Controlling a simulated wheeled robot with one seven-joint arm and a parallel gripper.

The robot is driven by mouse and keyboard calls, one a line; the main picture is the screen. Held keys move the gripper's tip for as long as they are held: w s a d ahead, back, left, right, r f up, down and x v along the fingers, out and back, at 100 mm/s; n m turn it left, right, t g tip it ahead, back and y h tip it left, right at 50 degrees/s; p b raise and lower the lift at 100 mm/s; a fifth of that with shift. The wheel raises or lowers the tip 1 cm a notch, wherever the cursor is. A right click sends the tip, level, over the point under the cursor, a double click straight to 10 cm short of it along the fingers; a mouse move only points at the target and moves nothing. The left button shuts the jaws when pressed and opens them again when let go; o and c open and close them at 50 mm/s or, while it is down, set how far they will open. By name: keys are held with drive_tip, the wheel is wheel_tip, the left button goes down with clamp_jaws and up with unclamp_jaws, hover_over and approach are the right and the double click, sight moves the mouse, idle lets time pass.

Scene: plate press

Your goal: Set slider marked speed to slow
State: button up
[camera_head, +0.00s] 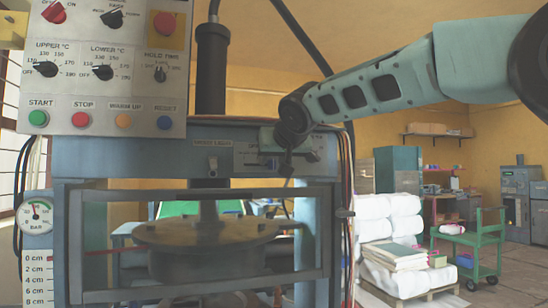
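My arm comes in from the right, and my gripper (287,166) points down in front of the plate's middle and right part. Its fingers look thin and dark; their opening cannot be made out, nor whether they touch anything.
A control panel (103,90) with knobs and coloured buttons hangs at upper left. A pressure gauge (37,216) is below it. A barred guard frame (200,197) stands under the crossbeam. Cables (346,180) run at its right. White sacks (390,215) and a green cart (470,245) stand behind.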

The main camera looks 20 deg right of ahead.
sight(242, 164)
drive_tip(key=shift+w, duration=0.1)
clamp_jaws()
drive_tip(key=a+b, duration=0.3)
drive_tip(key=a, duration=0.4)
drive_tip(key=shift+f, duration=0.1)
drive_tip(key=shift+a, duration=0.1)
unclamp_jaws()
drive_tip(key=shift+a, duration=0.15)
